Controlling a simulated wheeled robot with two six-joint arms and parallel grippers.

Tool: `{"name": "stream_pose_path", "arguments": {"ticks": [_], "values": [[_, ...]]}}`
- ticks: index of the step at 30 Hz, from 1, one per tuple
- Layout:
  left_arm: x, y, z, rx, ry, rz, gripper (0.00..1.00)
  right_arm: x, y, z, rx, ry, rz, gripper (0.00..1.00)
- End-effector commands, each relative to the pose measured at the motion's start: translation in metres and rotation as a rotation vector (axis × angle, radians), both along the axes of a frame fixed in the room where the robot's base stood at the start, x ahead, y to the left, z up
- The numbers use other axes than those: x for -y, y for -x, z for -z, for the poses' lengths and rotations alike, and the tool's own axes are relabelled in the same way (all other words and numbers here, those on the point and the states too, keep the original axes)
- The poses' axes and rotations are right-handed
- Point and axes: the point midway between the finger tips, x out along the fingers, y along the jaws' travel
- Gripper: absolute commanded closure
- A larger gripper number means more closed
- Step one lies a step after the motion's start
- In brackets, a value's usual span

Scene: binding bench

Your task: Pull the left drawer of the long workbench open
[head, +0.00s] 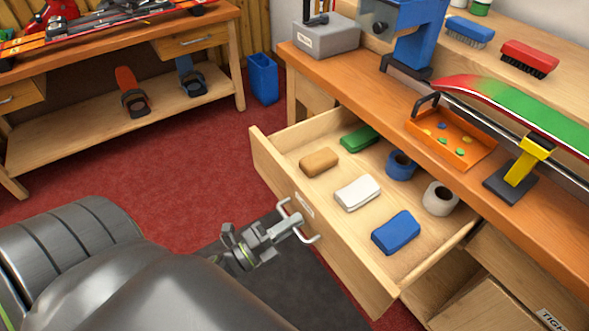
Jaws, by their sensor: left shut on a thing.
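The left drawer (330,240) of the long workbench (350,95) stands pulled well out, with its inside in plain view. Its front carries a silver bar handle (311,238) and a small pale label. My left gripper (290,224) is shut on the handle, in front of the drawer face. In the drawer lie a tan block, a white block, a blue block, a green block, a blue roll and a pale roll. My right gripper does not show.
An orange tray (485,158) with small coloured pieces and a ski (530,112) in a yellow clamp are on the benchtop. A blue bin (263,78) stands on the red carpet by another bench (130,60). The carpet left of the drawer is clear.

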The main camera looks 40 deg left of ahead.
Motion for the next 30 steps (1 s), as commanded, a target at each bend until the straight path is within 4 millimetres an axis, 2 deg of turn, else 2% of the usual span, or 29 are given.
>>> {"name": "stream_pose_path", "arguments": {"ticks": [5, 6, 9, 23, 26, 30], "values": [[0.000, 0.000, 0.001, -0.002, -0.002, 0.000, 1.00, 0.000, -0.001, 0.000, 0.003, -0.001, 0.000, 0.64], [0.000, 0.000, 0.001, -0.002, -0.002, 0.000, 0.85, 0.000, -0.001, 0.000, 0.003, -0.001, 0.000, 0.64], [0.000, 0.000, 0.001, -0.002, -0.001, 0.000, 0.76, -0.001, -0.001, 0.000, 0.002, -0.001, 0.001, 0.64], [-0.001, 0.001, 0.001, -0.001, 0.000, 0.000, 0.76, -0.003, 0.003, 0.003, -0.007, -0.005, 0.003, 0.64], [-0.003, 0.009, 0.004, -0.003, 0.000, -0.001, 0.76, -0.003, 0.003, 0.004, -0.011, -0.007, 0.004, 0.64], [-0.012, 0.032, 0.010, -0.006, -0.002, 0.000, 0.76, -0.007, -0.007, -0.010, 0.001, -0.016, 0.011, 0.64]]}}
